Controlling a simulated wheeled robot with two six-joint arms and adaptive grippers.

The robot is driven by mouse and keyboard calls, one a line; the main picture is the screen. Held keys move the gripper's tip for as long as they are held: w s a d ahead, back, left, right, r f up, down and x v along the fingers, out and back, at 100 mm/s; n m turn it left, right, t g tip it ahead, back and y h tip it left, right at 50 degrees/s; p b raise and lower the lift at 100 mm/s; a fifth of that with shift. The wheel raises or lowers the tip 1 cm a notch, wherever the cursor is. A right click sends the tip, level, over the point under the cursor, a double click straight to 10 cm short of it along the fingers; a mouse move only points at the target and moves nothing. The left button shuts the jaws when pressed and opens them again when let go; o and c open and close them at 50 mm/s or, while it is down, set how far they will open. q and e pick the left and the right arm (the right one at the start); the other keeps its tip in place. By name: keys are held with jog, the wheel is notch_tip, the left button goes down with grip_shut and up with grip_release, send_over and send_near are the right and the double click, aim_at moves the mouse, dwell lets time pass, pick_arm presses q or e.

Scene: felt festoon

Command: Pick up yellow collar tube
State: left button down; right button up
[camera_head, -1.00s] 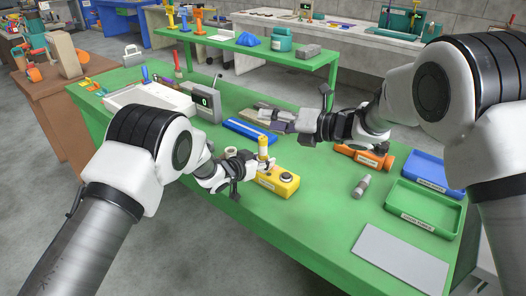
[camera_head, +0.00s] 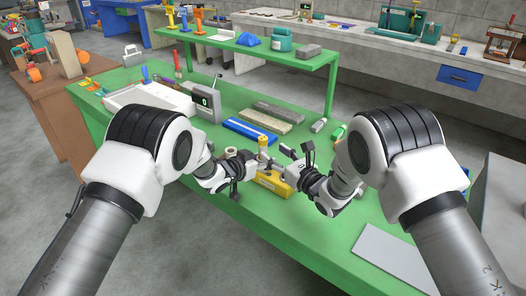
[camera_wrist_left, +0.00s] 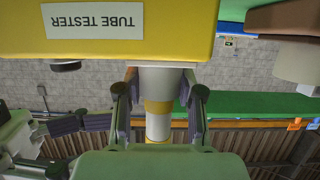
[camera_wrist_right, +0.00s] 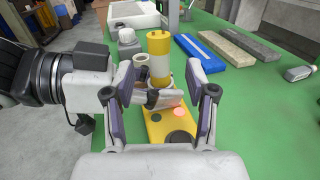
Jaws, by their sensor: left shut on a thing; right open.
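The yellow collar tube (camera_head: 263,146), white with yellow bands, stands upright at the yellow tube tester (camera_head: 272,184). It also shows in the right wrist view (camera_wrist_right: 160,67). My left gripper (camera_head: 257,166) is shut on it from the left, just by the tester. In the left wrist view, inverted, the tube (camera_wrist_left: 157,120) is between the fingers and the tester (camera_wrist_left: 185,30) is above. My right gripper (camera_head: 285,160) is open and empty, at the right of the tube. In the right wrist view its fingers face the tester (camera_wrist_right: 168,125), where a reddish light shows.
A blue bar (camera_head: 249,131) and grey bars (camera_head: 275,112) lie behind the tester. A small display box (camera_head: 207,104) and a white tray (camera_head: 150,97) stand at the back left. A grey plate (camera_head: 395,256) lies at the front right. My right arm hides much of the right side.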

jog(key=x, duration=0.6)
jog(key=shift+r, duration=0.1)
grip_shut()
notch_tip(320, 180, up, 10)
jog(key=shift+s+r, duration=0.1)
dwell(0.3)
jog(key=shift+r, duration=0.55)
notch_tip(320, 180, up, 5)
send_over(266, 146)
jog(key=s+d+r, duration=0.1)
jog(key=s+d, duration=0.4)
jog(key=d, duration=0.2)
jog(key=shift+d+r, duration=0.25)
jog(key=shift+r, duration=0.15)
